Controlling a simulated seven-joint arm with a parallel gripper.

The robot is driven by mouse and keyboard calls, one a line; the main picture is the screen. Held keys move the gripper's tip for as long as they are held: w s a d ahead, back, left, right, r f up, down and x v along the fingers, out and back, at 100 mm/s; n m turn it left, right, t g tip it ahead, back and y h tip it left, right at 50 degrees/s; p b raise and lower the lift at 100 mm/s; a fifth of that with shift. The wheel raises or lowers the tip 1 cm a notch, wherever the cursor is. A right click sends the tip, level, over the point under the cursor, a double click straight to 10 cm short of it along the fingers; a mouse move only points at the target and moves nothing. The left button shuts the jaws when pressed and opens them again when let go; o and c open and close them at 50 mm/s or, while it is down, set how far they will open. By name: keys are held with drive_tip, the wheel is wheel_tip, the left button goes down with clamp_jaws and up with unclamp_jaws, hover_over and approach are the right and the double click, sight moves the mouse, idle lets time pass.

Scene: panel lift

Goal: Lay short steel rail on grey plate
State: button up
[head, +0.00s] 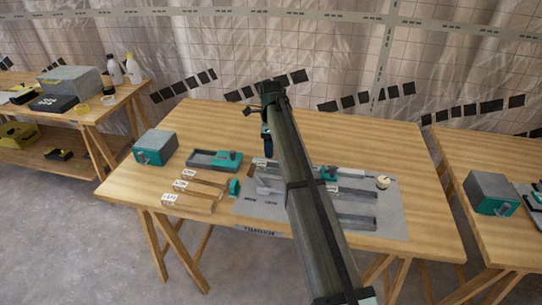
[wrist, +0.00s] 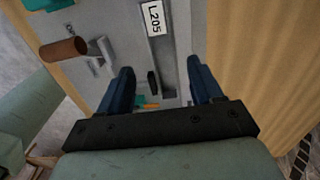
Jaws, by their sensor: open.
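The grey plate (head: 250,208) lies flat on the middle table. Long grey steel rails (head: 355,197) lie on its right part, and my arm hides some of it. In the wrist view a grey channel-shaped rail (wrist: 163,62) with a white "L205" label (wrist: 154,18) lies on a grey surface, running between my fingers. My gripper (head: 268,150) is open, pointing down over the back edge of the plate. In the wrist view my gripper (wrist: 160,78) has its two blue fingers apart on either side of the rail, with nothing held. I cannot tell if they touch it.
A dark tray with a teal block (head: 215,160), a grey-teal box (head: 155,147) and several labelled wooden bars (head: 190,190) lie left of the plate. In the wrist view, a brown cylinder (wrist: 64,48) and a bent metal piece (wrist: 100,66) lie left of my fingers. Bare wood remains at right.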

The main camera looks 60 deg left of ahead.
drive_tip(key=shift+r, duration=1.75)
